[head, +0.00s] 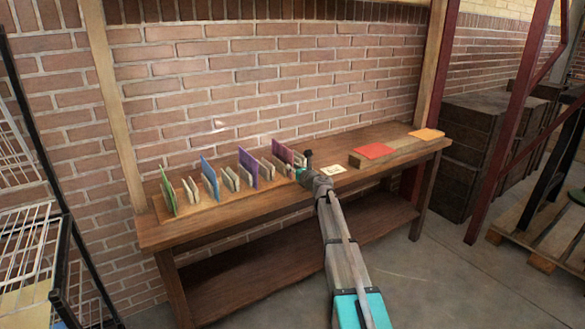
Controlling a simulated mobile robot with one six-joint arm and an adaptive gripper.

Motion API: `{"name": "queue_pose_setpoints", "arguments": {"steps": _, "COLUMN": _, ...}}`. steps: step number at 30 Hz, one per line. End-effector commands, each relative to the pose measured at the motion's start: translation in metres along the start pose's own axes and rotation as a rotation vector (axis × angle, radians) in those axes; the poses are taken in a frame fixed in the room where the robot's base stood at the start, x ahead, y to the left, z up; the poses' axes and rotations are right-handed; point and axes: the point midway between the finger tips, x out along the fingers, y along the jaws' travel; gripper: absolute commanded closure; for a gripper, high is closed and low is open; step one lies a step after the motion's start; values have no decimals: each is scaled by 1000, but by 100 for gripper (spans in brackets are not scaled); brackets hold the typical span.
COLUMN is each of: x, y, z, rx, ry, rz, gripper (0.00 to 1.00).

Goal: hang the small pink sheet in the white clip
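A wooden rack (240,195) on the bench holds a row of upright coloured sheets and pale clips. From left they include a green sheet (168,190), a blue sheet (209,178), a purple sheet (248,166) and a magenta-purple sheet (283,152). Empty-looking pale clips (231,179) stand between them; I cannot tell which is the white clip. No small pink sheet can be picked out surely. A coral-red sheet (373,150) lies flat on a block at right. My gripper (304,167) is at the rack's right end, too small to show its opening or contents.
A cream printed card (333,170) lies between rack and block. A brick wall stands behind the wooden bench (220,222). A wire shelf (35,250) is at left, dark crates (470,150) at right.

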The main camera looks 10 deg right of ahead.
Motion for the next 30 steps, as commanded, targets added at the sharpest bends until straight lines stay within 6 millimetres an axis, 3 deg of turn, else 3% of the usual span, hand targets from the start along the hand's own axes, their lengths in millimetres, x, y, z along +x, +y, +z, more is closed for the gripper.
{"name": "queue_pose_setpoints", "arguments": {"steps": 14, "x": 7, "y": 0, "z": 0, "rx": 0, "ry": 0, "rz": 0, "gripper": 73}}
{"name": "queue_pose_setpoints", "arguments": {"steps": 24, "x": 7, "y": 0, "z": 0, "rx": 0, "ry": 0, "rz": 0, "gripper": 100}}
{"name": "queue_pose_setpoints", "arguments": {"steps": 30, "x": 7, "y": 0, "z": 0, "rx": 0, "ry": 0, "rz": 0, "gripper": 100}}
